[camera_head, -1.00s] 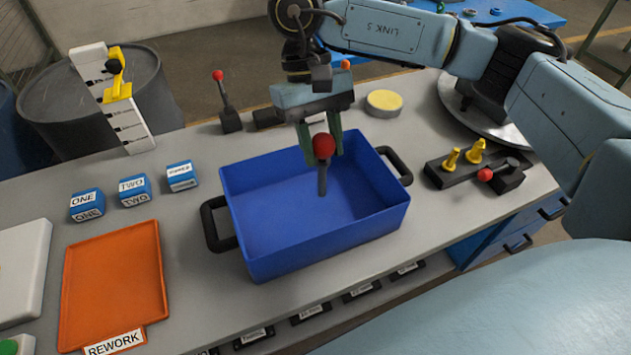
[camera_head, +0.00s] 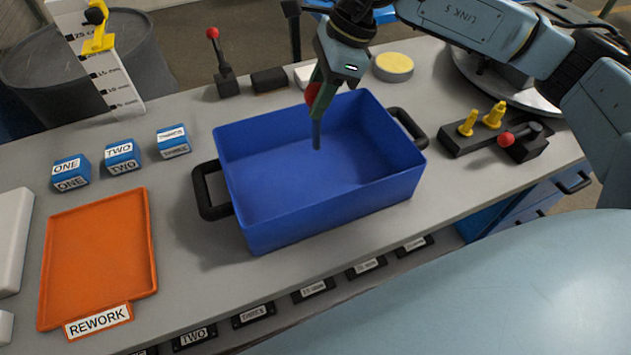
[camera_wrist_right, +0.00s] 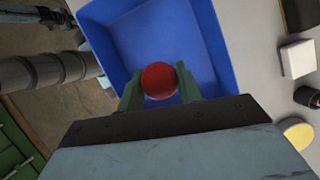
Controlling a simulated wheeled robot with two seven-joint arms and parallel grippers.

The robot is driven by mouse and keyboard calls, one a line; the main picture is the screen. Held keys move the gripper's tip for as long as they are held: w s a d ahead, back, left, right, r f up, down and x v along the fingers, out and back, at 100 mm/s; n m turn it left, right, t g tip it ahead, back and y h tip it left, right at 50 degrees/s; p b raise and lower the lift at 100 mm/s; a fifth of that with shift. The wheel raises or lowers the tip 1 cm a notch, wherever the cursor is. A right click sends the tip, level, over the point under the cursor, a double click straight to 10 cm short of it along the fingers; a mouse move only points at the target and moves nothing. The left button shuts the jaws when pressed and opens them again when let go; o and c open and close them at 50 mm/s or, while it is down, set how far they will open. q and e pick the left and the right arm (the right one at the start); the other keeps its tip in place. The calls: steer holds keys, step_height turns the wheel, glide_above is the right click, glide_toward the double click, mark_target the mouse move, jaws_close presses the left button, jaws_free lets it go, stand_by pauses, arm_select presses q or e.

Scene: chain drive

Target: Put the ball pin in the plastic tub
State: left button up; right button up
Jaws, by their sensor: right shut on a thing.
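The ball pin has a red ball (camera_head: 311,93) and a dark shank (camera_head: 316,134) pointing down. My right gripper (camera_head: 318,98) is shut on its ball, and the pin hangs upright over the blue plastic tub (camera_head: 330,205), towards its far side. In the right wrist view the red ball (camera_wrist_right: 159,80) sits between the two green fingers (camera_wrist_right: 160,88), with the blue tub (camera_wrist_right: 222,45) behind it. I cannot tell whether the shank's tip is below the rim or touches the tub. My left gripper is not in view.
The tub has black handles (camera_head: 209,190) at both ends. An orange REWORK tray (camera_head: 98,255) and lettered blue blocks (camera_head: 122,158) lie to the left. A black holder (camera_head: 490,136) with yellow pins stands right. A red-topped lever (camera_head: 222,65) and a yellow disc (camera_head: 393,66) are behind.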

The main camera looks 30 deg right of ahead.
mark_target(317, 148)
steer(key=shift+f, duration=0.3)
step_height(317, 148, down, 4)
steer(key=shift+r+m, duration=0.1)
steer(key=shift+m, duration=0.2)
steer(key=shift+f, duration=0.65)
step_height(317, 148, down, 4)
steer(key=shift+f+b, duration=0.15)
steer(key=shift+b, duration=0.2)
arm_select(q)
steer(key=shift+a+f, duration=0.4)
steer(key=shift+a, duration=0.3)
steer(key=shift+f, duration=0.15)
arm_select(e)
steer(key=shift+f, duration=0.15)
steer(key=o, duration=1.1)
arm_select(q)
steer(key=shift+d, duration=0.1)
